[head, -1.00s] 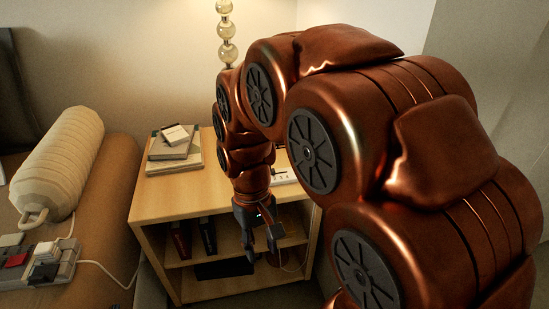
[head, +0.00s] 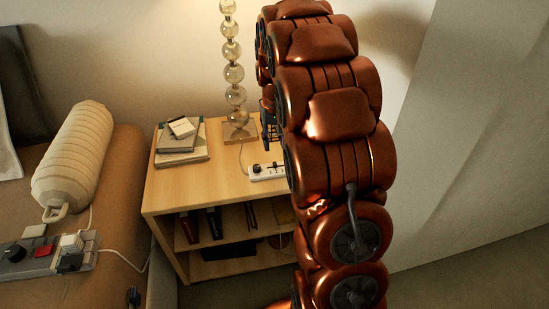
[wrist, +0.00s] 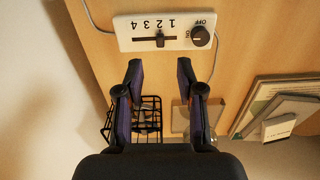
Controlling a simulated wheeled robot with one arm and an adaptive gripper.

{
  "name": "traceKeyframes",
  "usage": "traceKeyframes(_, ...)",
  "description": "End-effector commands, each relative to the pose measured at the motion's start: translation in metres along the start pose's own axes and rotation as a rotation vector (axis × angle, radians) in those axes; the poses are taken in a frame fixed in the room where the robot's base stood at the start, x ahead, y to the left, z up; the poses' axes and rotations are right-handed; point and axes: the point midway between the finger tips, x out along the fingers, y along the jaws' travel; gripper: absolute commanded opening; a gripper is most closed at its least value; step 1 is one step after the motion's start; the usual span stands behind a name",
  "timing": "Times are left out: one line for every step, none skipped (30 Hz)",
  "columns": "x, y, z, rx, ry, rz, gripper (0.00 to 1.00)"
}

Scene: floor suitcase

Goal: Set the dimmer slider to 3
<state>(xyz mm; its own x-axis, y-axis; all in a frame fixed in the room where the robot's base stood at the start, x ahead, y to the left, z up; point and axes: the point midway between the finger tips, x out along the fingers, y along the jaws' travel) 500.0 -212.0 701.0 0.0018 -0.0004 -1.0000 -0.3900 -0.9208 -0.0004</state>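The dimmer is a white panel (wrist: 125,32) on the wooden cabinet top, shown upside down in the wrist view. The numbers 4, 3, 2, 1 run left to right along its slot. The dark slider handle (wrist: 160,40) sits by the 2. A round black ON/OFF knob (wrist: 201,37) is at the panel's right. In the head view the panel (head: 268,171) lies near the cabinet's right side, partly behind my arm. My gripper (wrist: 160,70) is open and empty, its fingertips apart from the panel with the slider between their lines. In the head view it is mostly hidden.
A glass-ball lamp (head: 234,73) stands behind the panel; its base (wrist: 190,120) shows near my right finger. A black wire basket (wrist: 148,118) is by my left finger. Stacked books (head: 182,151) lie at the cabinet's left. The front cabinet top (head: 200,190) is clear.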

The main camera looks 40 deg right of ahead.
Motion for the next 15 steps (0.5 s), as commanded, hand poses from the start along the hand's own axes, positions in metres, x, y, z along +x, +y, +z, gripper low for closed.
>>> traceKeyframes(0.005, 0.000, 0.000, 0.000, -0.001, 0.000, 0.38)
traceKeyframes(0.008, 0.000, 0.000, 0.000, -0.001, 0.000, 0.38)
traceKeyframes(0.012, 0.000, 0.000, 0.000, 0.000, 0.000, 0.38)
traceKeyframes(0.015, 0.000, 0.000, 0.000, -0.001, 0.000, 0.38)
traceKeyframes(0.019, 0.000, 0.001, 0.000, -0.002, 0.000, 0.38)
traceKeyframes(0.025, 0.000, 0.001, 0.000, -0.004, 0.000, 0.38)
traceKeyframes(0.030, 0.000, 0.002, 0.000, -0.005, 0.000, 0.38)
traceKeyframes(0.034, 0.000, 0.002, 0.000, -0.006, 0.000, 0.38)
traceKeyframes(0.041, 0.000, 0.002, 0.000, -0.006, 0.000, 0.38)
traceKeyframes(0.045, 0.000, 0.002, 0.000, -0.005, 0.000, 0.38)
traceKeyframes(0.050, 0.000, 0.002, 0.000, -0.005, 0.001, 0.38)
traceKeyframes(0.056, 0.000, 0.002, 0.000, -0.006, 0.001, 0.38)
traceKeyframes(0.060, 0.000, 0.002, -0.001, -0.006, 0.001, 0.38)
traceKeyframes(0.063, 0.000, 0.002, -0.001, -0.007, 0.001, 0.38)
traceKeyframes(0.067, 0.000, 0.002, -0.001, -0.007, 0.001, 0.38)
